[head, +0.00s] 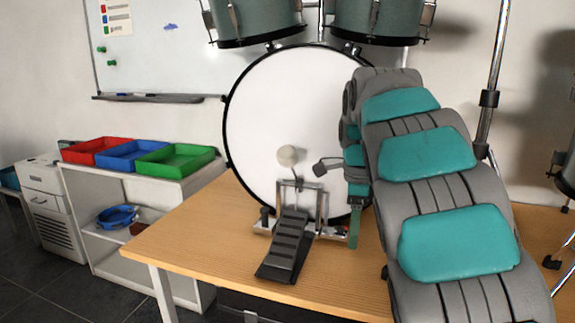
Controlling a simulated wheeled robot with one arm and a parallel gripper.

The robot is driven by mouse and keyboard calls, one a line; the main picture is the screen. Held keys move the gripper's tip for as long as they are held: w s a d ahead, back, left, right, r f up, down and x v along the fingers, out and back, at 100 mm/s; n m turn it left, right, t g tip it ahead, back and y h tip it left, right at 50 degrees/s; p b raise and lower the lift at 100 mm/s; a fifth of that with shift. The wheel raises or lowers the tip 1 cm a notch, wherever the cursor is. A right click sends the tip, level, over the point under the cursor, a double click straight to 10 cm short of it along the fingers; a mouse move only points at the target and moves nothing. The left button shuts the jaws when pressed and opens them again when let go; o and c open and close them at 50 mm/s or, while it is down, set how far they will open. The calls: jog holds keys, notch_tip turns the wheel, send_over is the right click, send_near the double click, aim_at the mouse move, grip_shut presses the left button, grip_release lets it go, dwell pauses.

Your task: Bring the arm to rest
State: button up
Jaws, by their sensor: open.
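My arm, grey with teal pads, rises from the lower right and folds over at the top, in front of the right side of the bass drum. My gripper (354,236) hangs below the fold, pointing down over the wooden table (205,238), to the right of the bass drum pedal (288,240). I cannot tell whether the fingertip touches the table or the pedal's base.
The white bass drum (270,110) stands on the table behind my gripper, with green toms (380,18) above. A chrome stand (492,85) rises behind my arm at right. Red (92,150), blue (130,155) and green (175,160) trays sit on a white shelf at left. The table's front left is clear.

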jog(key=s+f+n, duration=0.5)
jog(key=s+n, duration=0.2)
jog(key=s, duration=0.5)
jog(key=s+f+n+g, duration=0.1)
jog(key=s+f+n, duration=0.4)
jog(key=s, duration=0.7)
jog(key=s+f+n, duration=0.5)
jog(key=s+n, duration=0.4)
jog(key=s, duration=0.2)
jog(key=shift+s+d+f+g, duration=0.35)
jog(key=shift+s+d+g, duration=0.05)
